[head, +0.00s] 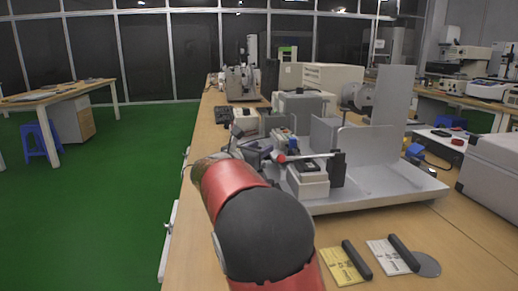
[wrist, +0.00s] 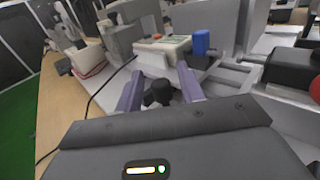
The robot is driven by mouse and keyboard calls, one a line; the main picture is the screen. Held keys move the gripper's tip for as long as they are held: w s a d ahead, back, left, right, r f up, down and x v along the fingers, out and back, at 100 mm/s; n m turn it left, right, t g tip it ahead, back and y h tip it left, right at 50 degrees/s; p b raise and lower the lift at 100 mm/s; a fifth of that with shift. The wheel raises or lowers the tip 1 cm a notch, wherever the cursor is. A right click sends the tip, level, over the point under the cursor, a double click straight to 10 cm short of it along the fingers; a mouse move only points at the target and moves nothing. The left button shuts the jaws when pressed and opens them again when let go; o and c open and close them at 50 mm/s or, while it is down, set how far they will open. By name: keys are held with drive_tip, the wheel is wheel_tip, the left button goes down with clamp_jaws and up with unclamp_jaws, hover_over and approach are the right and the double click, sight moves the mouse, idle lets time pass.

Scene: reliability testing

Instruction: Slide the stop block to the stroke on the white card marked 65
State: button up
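The white card (head: 385,258) lies on the bench at the front right, with small print I cannot read. A dark bar (head: 403,252) lies along its right side. I cannot tell for sure which part is the stop block. My gripper shows in the wrist view (wrist: 157,82) with two purple fingers apart. A black knob (wrist: 157,94) shows between the fingers; I cannot tell whether they touch it. In the head view my gripper (head: 258,150) is small and partly hidden, beside the grey fixture and well behind the cards.
A yellow card (head: 342,268) with another dark bar (head: 357,259) lies left of the white card. A grey disc (head: 428,265) lies to its right. The grey fixture (head: 395,195) with upright panels fills the bench behind. A grey case (head: 492,175) stands at right.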

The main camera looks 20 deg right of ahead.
clamp_jaws()
drive_tip(key=shift+s+a, duration=0.15)
drive_tip(key=shift+s, duration=0.5)
unclamp_jaws()
drive_tip(key=shift+a, duration=0.1)
drive_tip(key=b+v, duration=0.1)
drive_tip(key=v, duration=0.6)
drive_tip(key=shift+s+a, duration=0.15)
drive_tip(key=shift+a, duration=0.1)
